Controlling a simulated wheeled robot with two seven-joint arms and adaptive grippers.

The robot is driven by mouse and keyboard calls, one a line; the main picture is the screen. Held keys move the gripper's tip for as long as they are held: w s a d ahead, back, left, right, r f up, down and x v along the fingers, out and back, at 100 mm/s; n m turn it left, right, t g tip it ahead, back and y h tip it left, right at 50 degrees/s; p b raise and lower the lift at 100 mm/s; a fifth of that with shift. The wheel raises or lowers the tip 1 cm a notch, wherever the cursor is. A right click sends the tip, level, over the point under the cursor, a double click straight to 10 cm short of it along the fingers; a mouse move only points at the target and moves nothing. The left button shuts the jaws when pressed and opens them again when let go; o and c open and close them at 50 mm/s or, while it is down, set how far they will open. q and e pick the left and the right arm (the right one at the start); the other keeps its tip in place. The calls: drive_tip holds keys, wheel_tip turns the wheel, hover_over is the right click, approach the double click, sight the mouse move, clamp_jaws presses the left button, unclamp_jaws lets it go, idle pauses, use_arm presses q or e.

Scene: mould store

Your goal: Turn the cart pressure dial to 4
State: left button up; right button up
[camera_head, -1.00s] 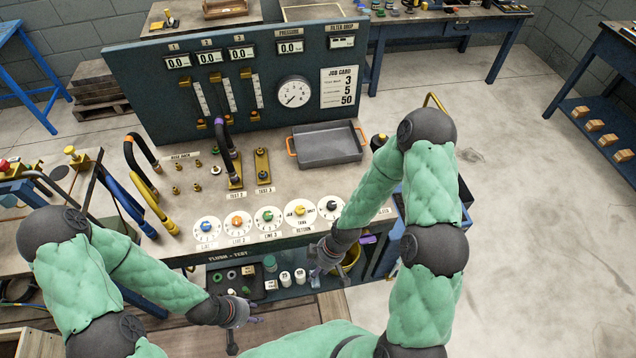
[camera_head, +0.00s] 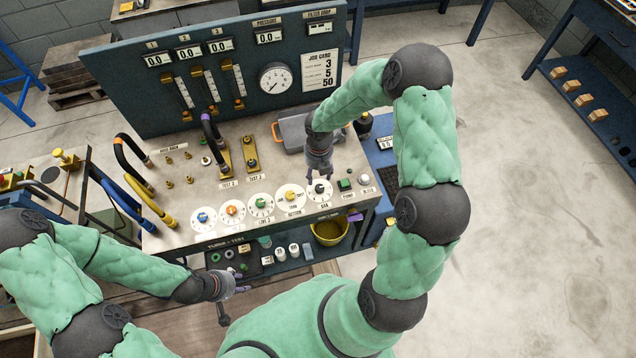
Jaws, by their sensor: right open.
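The cart's worktop (camera_head: 215,190) carries a row of round white dials along its front edge. The one marked BAR has a black knob (camera_head: 319,189) and stands at the right end of the dial row. My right gripper (camera_head: 319,176) is open and points down just above and behind this knob, partly covering the dial. I cannot tell whether it touches the knob. The pressure gauge (camera_head: 275,78) is on the upright panel, under a PRESSURE display (camera_head: 270,38) reading 0.0. My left gripper (camera_head: 238,290) is low in front of the cart, away from the dials; its jaw opening is unclear.
A green button (camera_head: 345,184) and a white knob (camera_head: 365,180) sit right of the BAR dial. A yellow-handled selector (camera_head: 290,196) is close on its left. A yellow bucket (camera_head: 329,232) stands below.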

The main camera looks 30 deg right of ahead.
sight(320, 187)
drive_tip(key=shift+n, duration=0.5)
drive_tip(key=f, duration=0.3)
drive_tip(key=f+b, duration=0.1)
drive_tip(key=f, duration=0.2)
drive_tip(key=d+f, duration=0.1)
drive_tip(key=f, duration=0.3)
drive_tip(key=shift+w+b, duration=0.2)
drive_tip(key=shift+b, duration=0.15)
clamp_jaws()
